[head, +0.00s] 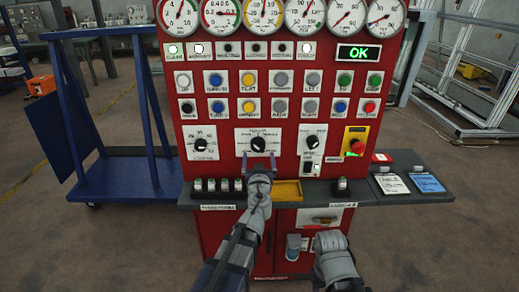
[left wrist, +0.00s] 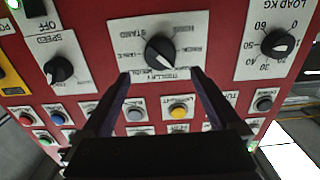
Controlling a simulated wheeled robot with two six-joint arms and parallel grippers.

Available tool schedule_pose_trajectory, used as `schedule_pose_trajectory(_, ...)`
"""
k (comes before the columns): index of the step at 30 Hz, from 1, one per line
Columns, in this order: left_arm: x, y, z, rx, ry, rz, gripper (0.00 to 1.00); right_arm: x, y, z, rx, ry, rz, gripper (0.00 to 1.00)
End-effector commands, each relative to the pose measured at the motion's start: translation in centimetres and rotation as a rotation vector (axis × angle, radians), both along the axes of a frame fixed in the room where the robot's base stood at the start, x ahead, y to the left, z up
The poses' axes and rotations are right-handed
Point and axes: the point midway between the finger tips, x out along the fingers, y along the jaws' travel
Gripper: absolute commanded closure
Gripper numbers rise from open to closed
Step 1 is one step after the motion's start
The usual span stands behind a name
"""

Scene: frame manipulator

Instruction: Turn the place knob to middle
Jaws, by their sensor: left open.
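A black rotary knob (head: 258,144) sits on a wide white label plate in the middle of the red control panel. The knob also shows in the left wrist view (left wrist: 161,50), where the panel appears upside down. Its labels are too small to read surely, and I cannot tell its exact setting. My left gripper (head: 259,161) is open and empty, just below and in front of the knob. In the left wrist view its two dark fingers (left wrist: 158,76) point at the knob, one on each side, apparently short of it. My right arm shows at the bottom right; its fingers are hidden.
Similar knobs sit at left (head: 200,144) and right (head: 312,142). Rows of buttons and gauges fill the panel above. A red emergency button (head: 357,146) is at right. A grey ledge (head: 410,195) with switches, a yellow tray (head: 287,191) and cards juts out below.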

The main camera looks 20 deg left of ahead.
Motion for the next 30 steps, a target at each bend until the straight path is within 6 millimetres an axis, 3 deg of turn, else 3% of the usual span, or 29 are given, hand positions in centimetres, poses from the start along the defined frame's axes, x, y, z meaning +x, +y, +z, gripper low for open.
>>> schedule_pose_trajectory(12, 6.0, 1.7, 0.0, 0.0, 0.0, 0.002, 0.03, 0.0, 0.0, 0.0, 0.0, 0.0, 0.0, 0.5)
schedule_pose_trajectory(23, 6.6, 1.9, 0.0, 0.0, 0.001, 0.001, 0.03, 0.0, 0.0, 0.0, 0.0, 0.0, 0.0, 0.5)
schedule_pose_trajectory(30, 6.6, 1.9, 0.0, 0.0, 0.001, 0.001, 0.3, 0.0, 0.0, 0.0, 0.0, 0.0, 0.0, 0.5)
